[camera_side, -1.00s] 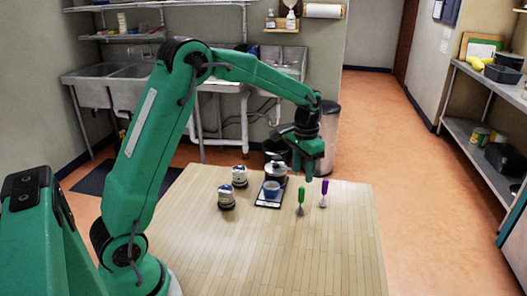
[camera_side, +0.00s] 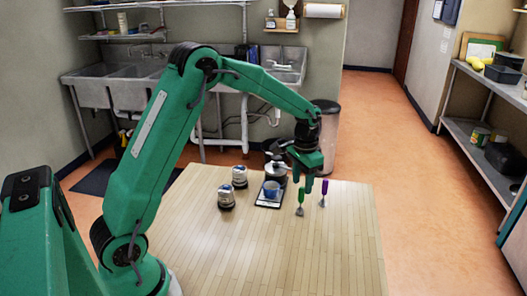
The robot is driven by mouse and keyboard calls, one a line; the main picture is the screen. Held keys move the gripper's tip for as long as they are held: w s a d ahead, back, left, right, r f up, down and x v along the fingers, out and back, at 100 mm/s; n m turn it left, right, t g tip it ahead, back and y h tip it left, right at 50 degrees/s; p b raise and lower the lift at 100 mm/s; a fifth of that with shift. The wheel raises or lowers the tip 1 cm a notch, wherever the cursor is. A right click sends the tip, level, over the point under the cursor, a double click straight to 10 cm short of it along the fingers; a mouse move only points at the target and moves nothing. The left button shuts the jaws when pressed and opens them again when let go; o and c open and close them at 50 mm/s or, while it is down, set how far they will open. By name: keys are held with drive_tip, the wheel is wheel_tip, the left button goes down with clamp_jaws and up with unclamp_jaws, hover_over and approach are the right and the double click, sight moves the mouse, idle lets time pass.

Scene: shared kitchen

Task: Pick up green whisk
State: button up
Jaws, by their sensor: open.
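The green whisk (camera_side: 301,198) stands upright near the far right part of the wooden table, its green handle up and its head at the table top. A purple-handled whisk (camera_side: 323,192) stands just to its right. My gripper (camera_side: 303,179) points down right above the green whisk's handle, with its fingers around or just at the handle's top. It is open. Whether a finger touches the handle is too small to tell.
A dark tray (camera_side: 262,204) with a blue cup (camera_side: 271,189) lies left of the whisks, and a silver pot (camera_side: 276,171) stands behind it. Two jars (camera_side: 226,197) (camera_side: 239,177) stand farther left. The front of the wooden table (camera_side: 260,255) is clear.

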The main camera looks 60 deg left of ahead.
sight(302, 188)
drive_tip(key=shift+f, duration=2)
drive_tip(key=shift+c, duration=0.2)
clamp_jaws()
